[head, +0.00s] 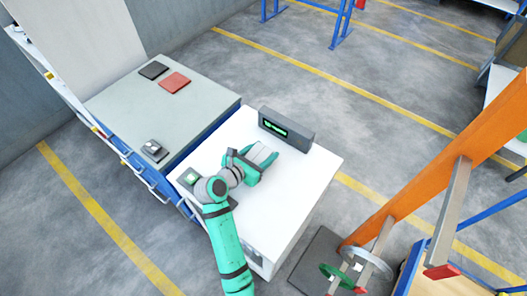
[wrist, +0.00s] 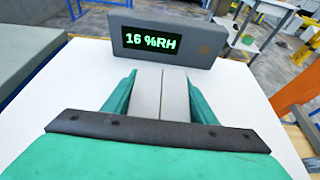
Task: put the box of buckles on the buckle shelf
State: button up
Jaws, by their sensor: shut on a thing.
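My gripper (head: 262,163) is low over the white cabinet top, with its green fingers either side of a pale grey block-like thing (wrist: 162,92). In the wrist view this thing fills the space between the fingers (wrist: 162,100) and has a thin line down its middle. I cannot tell whether it is the box of buckles, as no buckles or label show. I also cannot tell whether it touches the top. No shelf marked for buckles can be made out in either view.
A dark display reading 16 %RH (wrist: 165,40) stands behind my gripper on the white cabinet (head: 300,180). A grey-topped bench (head: 190,95) to the left bears a red pad (head: 174,83) and a black pad (head: 153,70). An orange beam (head: 430,185) rises at the right.

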dwell(0.3)
jog(key=o, duration=1.6)
jog(key=shift+f, duration=0.1)
jog(key=shift+c, duration=0.2)
jog(key=shift+s+a+r, duration=0.25)
jog(key=shift+s+r, duration=0.1)
jog(key=shift+r, duration=0.05)
jog(key=v, duration=1)
jog(key=shift+s+a, duration=0.2)
jog(key=shift+s, duration=0.25)
